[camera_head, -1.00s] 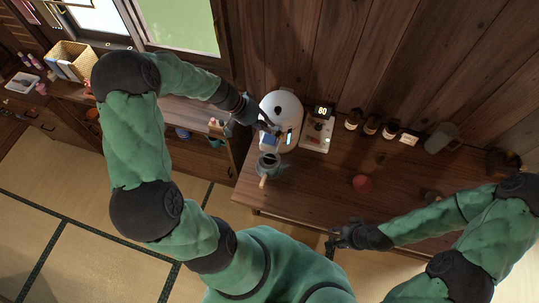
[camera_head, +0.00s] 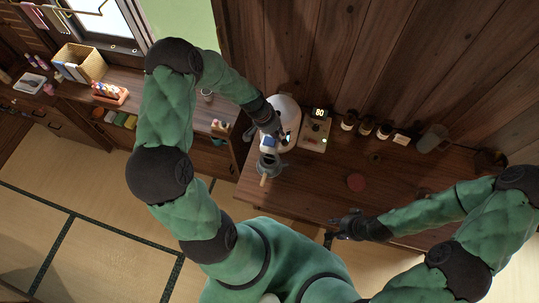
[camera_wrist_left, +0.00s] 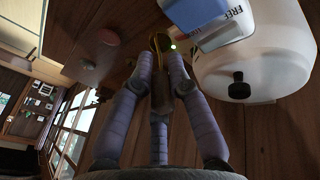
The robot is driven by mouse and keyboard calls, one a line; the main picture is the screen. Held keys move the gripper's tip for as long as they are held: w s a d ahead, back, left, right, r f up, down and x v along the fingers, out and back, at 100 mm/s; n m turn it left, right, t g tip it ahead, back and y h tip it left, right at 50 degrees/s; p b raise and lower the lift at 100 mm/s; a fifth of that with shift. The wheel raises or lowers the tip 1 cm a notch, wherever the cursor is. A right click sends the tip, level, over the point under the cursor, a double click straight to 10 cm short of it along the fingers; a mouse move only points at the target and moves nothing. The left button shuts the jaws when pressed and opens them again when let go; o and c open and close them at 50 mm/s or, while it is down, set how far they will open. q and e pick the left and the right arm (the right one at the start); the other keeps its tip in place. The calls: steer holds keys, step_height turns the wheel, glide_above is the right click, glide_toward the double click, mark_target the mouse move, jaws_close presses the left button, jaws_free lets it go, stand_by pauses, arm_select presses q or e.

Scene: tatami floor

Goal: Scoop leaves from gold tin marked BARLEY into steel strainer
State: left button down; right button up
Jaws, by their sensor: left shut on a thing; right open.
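My left gripper (camera_head: 279,134) is in front of the white rounded appliance. In the left wrist view my left gripper (camera_wrist_left: 160,62) is shut on a slim brown piece (camera_wrist_left: 162,85) with a gold-coloured curved end, perhaps a scoop; its far end is unclear. A grey vessel (camera_head: 269,165) with a pale handle stands just below the gripper in the head view. It may hold the strainer, but I cannot tell. I cannot make out a gold tin marked BARLEY. My right gripper (camera_head: 338,228) is open and empty at the counter's front edge.
The white appliance (camera_head: 287,112) also shows in the wrist view (camera_wrist_left: 270,45), beside a blue-and-white box (camera_wrist_left: 212,20). A device reading 80 (camera_head: 316,128), several dark bottles (camera_head: 366,127) and a grey jug (camera_head: 432,138) line the wall.

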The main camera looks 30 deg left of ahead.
mark_target(287, 142)
arm_select(q)
steer(key=shift+w+d+f+p, duration=0.15)
steer(key=shift+d+f+p, duration=0.2)
steer(key=shift+p, duration=0.8)
steer(key=shift+w+d+f+y, duration=0.1)
steer(key=shift+d+f+y, duration=0.15)
steer(key=shift+f+y, duration=0.15)
steer(key=shift+w+d+f+g+y+p, duration=0.15)
steer(key=shift+d+f+g+p, duration=0.1)
steer(key=shift+f, duration=0.2)
steer(key=shift+w+d+f+g+y+p, duration=0.15)
steer(key=shift+d+f+p, duration=0.1)
steer(key=shift+f, duration=0.15)
steer(key=b, duration=0.1)
steer(key=f+b, duration=0.1)
steer(key=b, duration=0.1)
steer(key=d+f+b, duration=0.1)
steer(key=shift+w+d+f+y+b, duration=0.1)
steer(key=shift+w+f+y+b, duration=0.2)
steer(key=shift+y+b, duration=0.1)
step_height(287, 142, down, 7)
steer(key=w+d+g+y+b, duration=0.1)
steer(key=d+b, duration=0.1)
steer(key=b, duration=0.9)
steer(key=shift+w+d+y, duration=0.2)
steer(key=shift+d+y, duration=0.15)
steer(key=shift+y, duration=0.05)
steer(key=shift+f, duration=0.1)
